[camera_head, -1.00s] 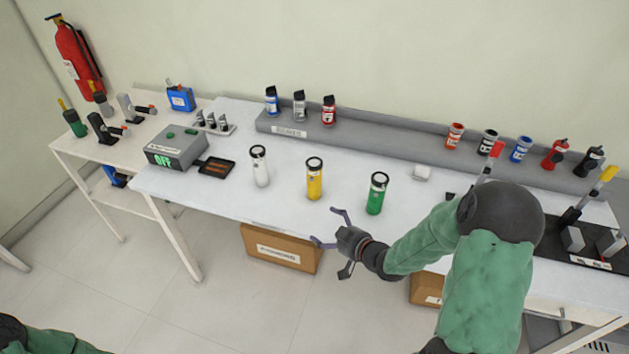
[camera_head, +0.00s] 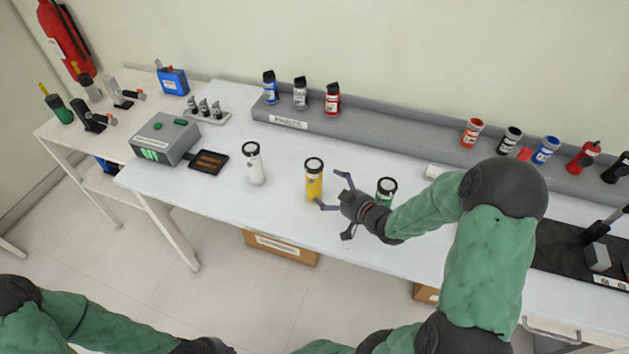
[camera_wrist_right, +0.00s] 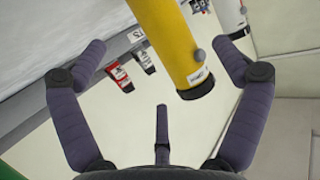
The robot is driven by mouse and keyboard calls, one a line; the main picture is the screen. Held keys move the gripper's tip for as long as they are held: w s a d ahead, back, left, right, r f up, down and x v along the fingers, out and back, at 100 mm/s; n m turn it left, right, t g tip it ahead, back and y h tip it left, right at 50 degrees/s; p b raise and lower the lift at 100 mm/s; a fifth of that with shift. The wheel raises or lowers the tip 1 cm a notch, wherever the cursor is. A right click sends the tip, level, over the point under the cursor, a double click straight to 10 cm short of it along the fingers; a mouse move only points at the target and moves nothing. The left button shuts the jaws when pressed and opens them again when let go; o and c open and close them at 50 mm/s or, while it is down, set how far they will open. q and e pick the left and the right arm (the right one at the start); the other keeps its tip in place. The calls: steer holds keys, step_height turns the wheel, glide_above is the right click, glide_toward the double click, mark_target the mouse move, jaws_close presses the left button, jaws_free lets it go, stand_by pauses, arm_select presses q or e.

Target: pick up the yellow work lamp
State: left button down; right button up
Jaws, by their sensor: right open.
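The yellow work lamp (camera_head: 314,180) stands upright on the white table between the white lamp (camera_head: 252,163) and the green lamp (camera_head: 386,188). My right gripper (camera_head: 328,190) is open just to the right of the yellow lamp, its fingers pointing toward it. In the right wrist view the yellow lamp (camera_wrist_right: 176,45) is ahead of the open fingers (camera_wrist_right: 165,62), with nothing held.
A grey rack (camera_head: 390,135) with several bottles runs along the back of the table. A grey box (camera_head: 160,139) and a black tray (camera_head: 208,161) are at the left. A black base (camera_head: 560,255) is at the right. The table in front of the white lamp is clear.

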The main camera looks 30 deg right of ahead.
mark_target(321, 185)
steer(key=x, duration=0.3)
steer(key=shift+d+f, duration=0.1)
steer(key=shift+f, duration=0.05)
steer(key=b+x, duration=0.1)
steer(key=x, duration=0.1)
steer(key=b+x, duration=0.1)
steer(key=x, duration=0.1)
steer(key=shift+w+f, duration=0.15)
steer(key=shift+f, duration=0.2)
steer(key=shift+w, duration=0.3)
steer(key=c, duration=1.5)
